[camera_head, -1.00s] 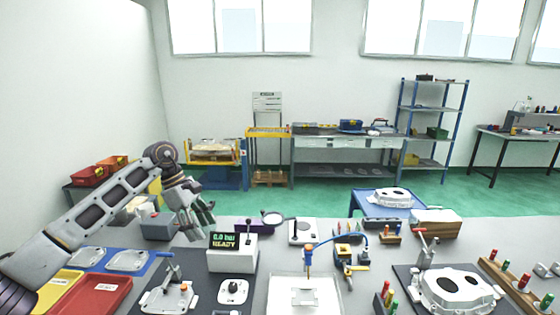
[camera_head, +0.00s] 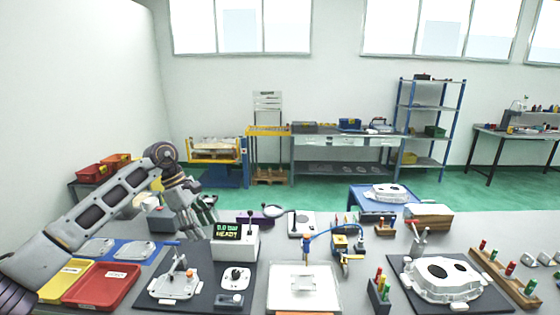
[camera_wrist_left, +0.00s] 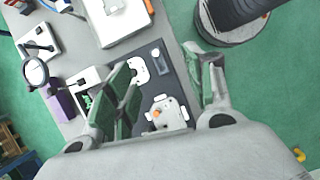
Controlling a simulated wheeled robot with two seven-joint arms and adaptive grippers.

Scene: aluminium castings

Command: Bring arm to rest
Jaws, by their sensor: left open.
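My left arm comes in from the left in the head view, bent at the elbow, with its left gripper (camera_head: 205,214) hanging over the bench's left part, behind the red tray and left of the display box. In the left wrist view the left gripper (camera_wrist_left: 165,95) has its green-padded fingers spread apart with nothing between them. Below the fingers a dark mat with a small casting cover (camera_wrist_left: 166,114) shows. The same casting cover (camera_head: 174,285) lies on the mat in the head view. My right gripper is not seen.
A red tray (camera_head: 104,287) and a yellow tray (camera_head: 66,279) lie at the bench's left front. The display box (camera_head: 235,243) reads READY. A large white casting (camera_head: 442,279) sits in a fixture at the right. Several small tools stand mid-bench.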

